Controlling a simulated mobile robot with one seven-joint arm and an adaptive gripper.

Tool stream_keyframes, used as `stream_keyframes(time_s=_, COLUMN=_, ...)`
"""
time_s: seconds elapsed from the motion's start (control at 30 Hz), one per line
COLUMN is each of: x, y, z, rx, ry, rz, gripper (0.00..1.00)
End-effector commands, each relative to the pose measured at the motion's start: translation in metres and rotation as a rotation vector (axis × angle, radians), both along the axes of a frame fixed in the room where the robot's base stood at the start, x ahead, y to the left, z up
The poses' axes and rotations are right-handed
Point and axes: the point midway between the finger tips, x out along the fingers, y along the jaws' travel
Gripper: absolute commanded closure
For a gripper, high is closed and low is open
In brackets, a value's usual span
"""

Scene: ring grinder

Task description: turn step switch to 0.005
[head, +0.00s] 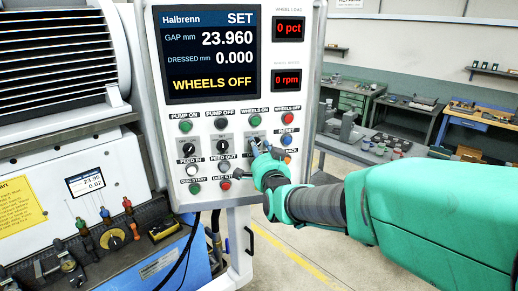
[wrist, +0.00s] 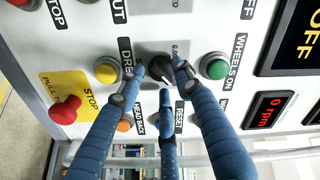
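A black rotary knob (wrist: 158,68) sits on the white panel in the wrist view, below the green WHEELS ON button in the head view. Its scale label is mostly hidden by my fingers, so its setting cannot be read. My gripper (wrist: 158,80) has its three blue fingers placed around this knob, one on each side and one below in the wrist view. The fingertips are very close to the knob; I cannot tell whether they press on it. In the head view my gripper (head: 258,147) covers the knob at the panel's third column.
The display (head: 212,52) reads gap 23.960, dressed 0.000, WHEELS OFF. Close around the knob are a yellow button (wrist: 107,70), a green WHEELS ON button (wrist: 214,66) and an orange button (wrist: 124,125). A red stop button (wrist: 66,109) stands out farther left in the wrist view.

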Motion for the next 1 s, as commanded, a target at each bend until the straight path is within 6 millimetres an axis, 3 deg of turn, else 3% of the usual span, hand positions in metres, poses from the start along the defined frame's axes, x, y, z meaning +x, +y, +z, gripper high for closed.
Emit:
stream_keyframes(time_s=0.3, x=0.0008, y=0.0002, z=-0.0003, rx=0.000, ry=0.000, rz=0.000, gripper=0.68)
stream_keyframes(time_s=0.47, x=0.0007, y=0.0002, z=-0.0003, rx=0.000, ry=0.000, rz=0.000, gripper=0.99)
stream_keyframes(time_s=1.0, x=0.0006, y=0.0000, z=-0.0014, rx=-0.069, ry=-0.016, rz=0.000, gripper=1.00)
